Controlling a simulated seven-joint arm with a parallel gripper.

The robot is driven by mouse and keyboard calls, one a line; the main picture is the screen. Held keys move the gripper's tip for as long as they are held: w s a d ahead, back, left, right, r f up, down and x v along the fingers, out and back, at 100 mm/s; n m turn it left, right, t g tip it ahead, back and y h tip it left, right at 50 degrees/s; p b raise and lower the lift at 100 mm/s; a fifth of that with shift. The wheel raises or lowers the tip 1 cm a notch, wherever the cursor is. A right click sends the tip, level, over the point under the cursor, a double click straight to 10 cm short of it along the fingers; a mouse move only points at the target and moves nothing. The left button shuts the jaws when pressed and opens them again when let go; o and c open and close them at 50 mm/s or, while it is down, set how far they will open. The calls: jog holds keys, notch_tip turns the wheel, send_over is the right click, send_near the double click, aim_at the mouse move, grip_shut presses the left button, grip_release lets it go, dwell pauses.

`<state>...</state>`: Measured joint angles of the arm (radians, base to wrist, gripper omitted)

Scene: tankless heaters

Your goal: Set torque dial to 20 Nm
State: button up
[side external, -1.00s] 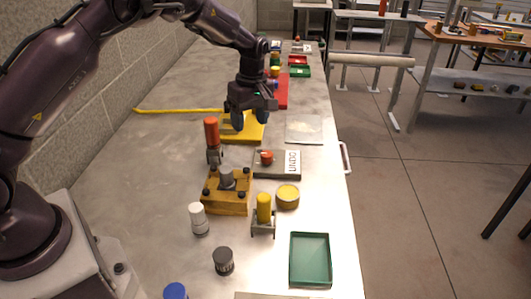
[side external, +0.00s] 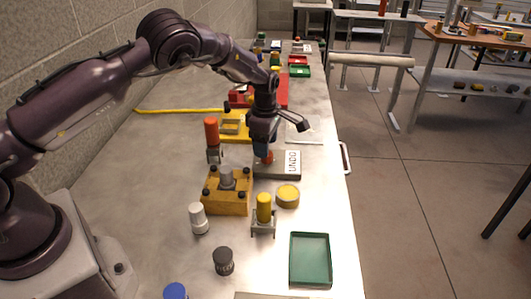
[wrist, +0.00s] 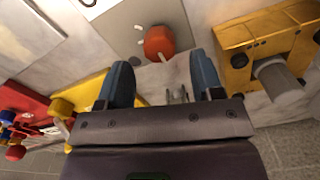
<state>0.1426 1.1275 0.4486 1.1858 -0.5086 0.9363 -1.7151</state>
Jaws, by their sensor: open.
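The likely torque dial is a round red knob (wrist: 159,42) with a white pointer mark. It sits on a grey plate (wrist: 128,14) with small white ticks beside the knob, too small to read. In the side view the red knob (side external: 267,157) is partly hidden by my gripper, on the plate labelled UNDO (side external: 291,163). My gripper (side external: 262,150) is over the left part of that plate, close to the knob. In the wrist view my gripper (wrist: 163,75) has its two blue fingers apart with nothing held, and the knob lies beyond the fingertips.
A wooden block with a grey post (side external: 228,190) and a red-handled tool (side external: 211,135) stand left of the plate. A yellow plate (side external: 234,123) lies behind. Nearer are a yellow-topped fixture (side external: 264,210), a round yellow tin (side external: 288,197) and a green tray (side external: 310,260).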

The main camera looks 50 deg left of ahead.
jog(key=shift+f, duration=1.8)
jog(key=c, duration=0.9)
